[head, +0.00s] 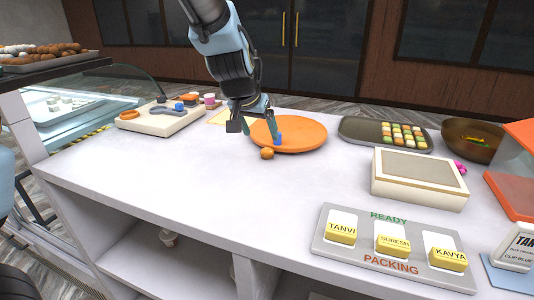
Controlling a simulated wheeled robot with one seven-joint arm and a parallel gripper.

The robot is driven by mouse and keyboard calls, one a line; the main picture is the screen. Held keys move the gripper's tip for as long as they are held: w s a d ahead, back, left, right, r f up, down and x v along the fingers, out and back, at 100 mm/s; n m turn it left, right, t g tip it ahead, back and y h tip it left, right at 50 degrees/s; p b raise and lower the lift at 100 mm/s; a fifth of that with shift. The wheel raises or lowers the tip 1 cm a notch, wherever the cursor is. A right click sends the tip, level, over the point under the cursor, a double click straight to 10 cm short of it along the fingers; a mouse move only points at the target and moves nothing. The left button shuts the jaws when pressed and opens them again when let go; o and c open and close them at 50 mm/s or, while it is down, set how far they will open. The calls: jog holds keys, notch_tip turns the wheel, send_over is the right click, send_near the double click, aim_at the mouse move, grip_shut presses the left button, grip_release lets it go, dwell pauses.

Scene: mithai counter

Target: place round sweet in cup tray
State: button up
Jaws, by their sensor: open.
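A small round orange-brown sweet (267,153) lies on the white counter at the front edge of a round orange board (303,136). My gripper (262,132) points down just above and behind the sweet, over the board's left part. Its fingers are apart, with nothing seen held between them. A blue tip shows on the right finger. A dark grey tray (357,130) to the right of the board carries rows of small green, orange and pale pieces. I cannot tell whether these sit in cups.
A cream box-like unit (420,198) and a brown bowl (454,139) stand to the right. A grey plate (340,255) with yellow name boxes lies at the front. A cream board (158,122) with small items is at the left. The counter's front left is clear.

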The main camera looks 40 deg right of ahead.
aim_at(266, 150)
jog(key=x, duration=0.4)
jog(key=shift+w+f, duration=0.1)
jog(key=shift+f, duration=0.15)
jog(key=shift+p+x, duration=0.8)
jog(key=shift+x, duration=1.85)
jog(key=shift+w+r, duration=0.1)
grip_shut()
